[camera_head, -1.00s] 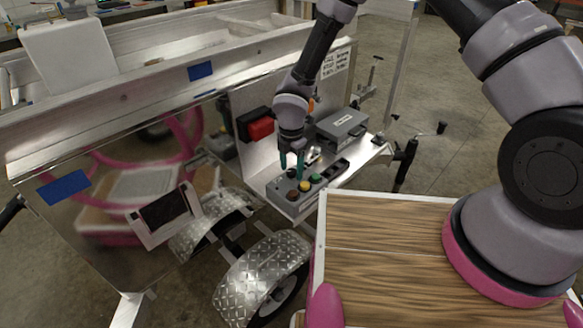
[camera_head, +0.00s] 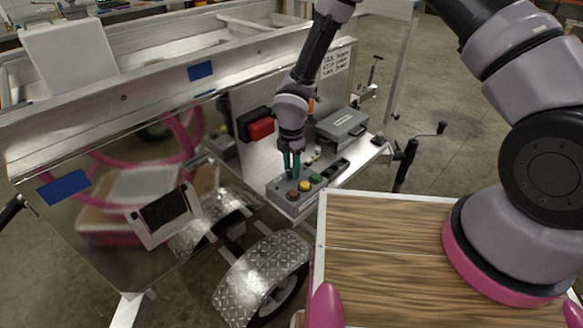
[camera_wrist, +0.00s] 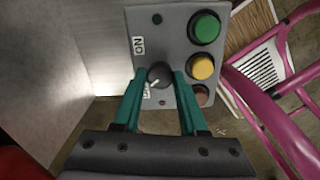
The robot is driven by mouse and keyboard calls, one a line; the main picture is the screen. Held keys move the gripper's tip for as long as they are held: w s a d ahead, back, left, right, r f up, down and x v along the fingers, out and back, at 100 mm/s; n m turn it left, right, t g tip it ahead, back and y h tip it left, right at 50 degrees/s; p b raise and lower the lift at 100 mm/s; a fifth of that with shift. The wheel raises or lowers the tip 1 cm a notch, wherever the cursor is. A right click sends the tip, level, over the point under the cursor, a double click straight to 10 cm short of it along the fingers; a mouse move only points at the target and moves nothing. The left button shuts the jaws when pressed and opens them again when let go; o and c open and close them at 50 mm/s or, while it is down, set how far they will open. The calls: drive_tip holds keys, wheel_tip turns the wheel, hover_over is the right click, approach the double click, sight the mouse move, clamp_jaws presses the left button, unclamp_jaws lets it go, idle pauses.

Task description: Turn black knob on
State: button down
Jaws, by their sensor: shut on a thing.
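The black knob (camera_wrist: 159,76) sits on a grey control box (camera_wrist: 172,40), between the teal fingers of my gripper (camera_wrist: 159,90). The fingers are closed on the knob's two sides in the wrist view. A white pointer line on the knob slants toward the lower left, near a partly hidden label. An "ON" label (camera_wrist: 138,46) is above and left of the knob. In the head view my gripper (camera_head: 291,172) reaches down onto the control box (camera_head: 292,206), and the fingers hide the knob there.
Green (camera_wrist: 205,27), yellow (camera_wrist: 201,66) and brown-red (camera_wrist: 201,95) buttons stand close to the right finger. In the head view, a red box (camera_head: 260,128) is on the upright panel behind, and a grey case (camera_head: 342,127) stands to the right.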

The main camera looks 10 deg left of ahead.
drive_tip(key=m, duration=1.2)
drive_tip(key=shift+m, duration=2.2)
drive_tip(key=shift+c, duration=2.2)
unclamp_jaws()
drive_tip(key=shift+r, duration=0.15)
